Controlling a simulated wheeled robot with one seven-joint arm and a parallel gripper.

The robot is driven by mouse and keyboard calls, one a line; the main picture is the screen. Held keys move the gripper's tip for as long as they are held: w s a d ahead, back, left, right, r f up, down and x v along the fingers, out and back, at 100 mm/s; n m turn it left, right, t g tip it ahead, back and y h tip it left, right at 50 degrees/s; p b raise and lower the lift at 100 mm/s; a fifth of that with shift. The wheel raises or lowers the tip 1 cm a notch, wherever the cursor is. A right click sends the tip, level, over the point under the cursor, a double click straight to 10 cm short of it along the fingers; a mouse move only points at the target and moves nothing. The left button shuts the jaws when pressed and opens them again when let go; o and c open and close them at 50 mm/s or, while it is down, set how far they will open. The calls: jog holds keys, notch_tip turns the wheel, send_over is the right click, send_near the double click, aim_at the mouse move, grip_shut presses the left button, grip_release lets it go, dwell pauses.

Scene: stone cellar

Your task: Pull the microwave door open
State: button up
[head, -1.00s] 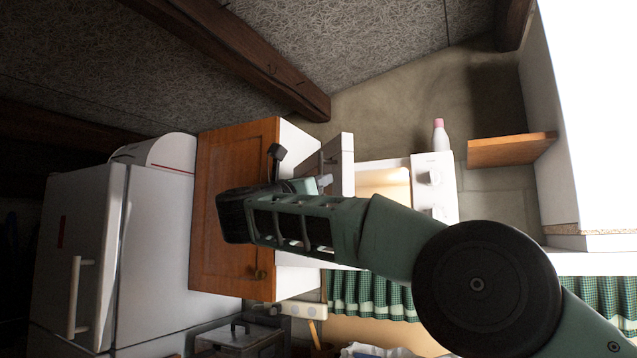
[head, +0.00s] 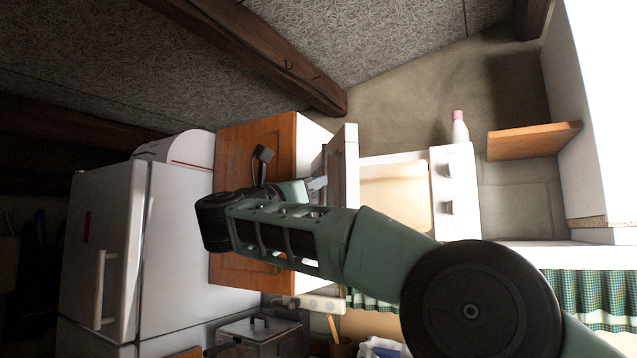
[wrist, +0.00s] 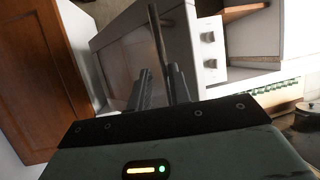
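The white microwave (head: 455,205) is in the head view, right of centre, with two knobs on its front panel. Its door (head: 350,150) stands open, swung out toward me, and the lit interior (head: 395,185) shows. In the wrist view the door's dark front (wrist: 182,45) and long bar handle (wrist: 157,35) are just ahead of my fingers. My gripper (wrist: 160,72) has its two fingers apart with a visible gap. The handle's lower end is by the right fingertip; I cannot tell whether it touches. In the head view my gripper (head: 318,187) is at the door's outer side, partly hidden by my arm.
An orange-brown wooden cupboard door (head: 255,150) is close to the left of my gripper. A white fridge (head: 110,255) stands farther left. A white bottle with a pink cap (head: 459,127) is behind the microwave. A wooden shelf (head: 530,142) is at the right.

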jog(key=s+a+f+p, duration=0.1)
jog(key=s+a+f, duration=0.1)
jog(key=a, duration=0.3)
jog(key=s+a+f+p, duration=0.2)
jog(key=s+a+f, duration=0.1)
jog(key=a, duration=0.3)
jog(key=shift+s+a, duration=0.2)
jog(key=shift+s, duration=0.15)
dwell(0.8)
jog(key=shift+f, duration=0.2)
jog(key=shift+r, duration=0.1)
jog(key=shift+c, duration=0.2)
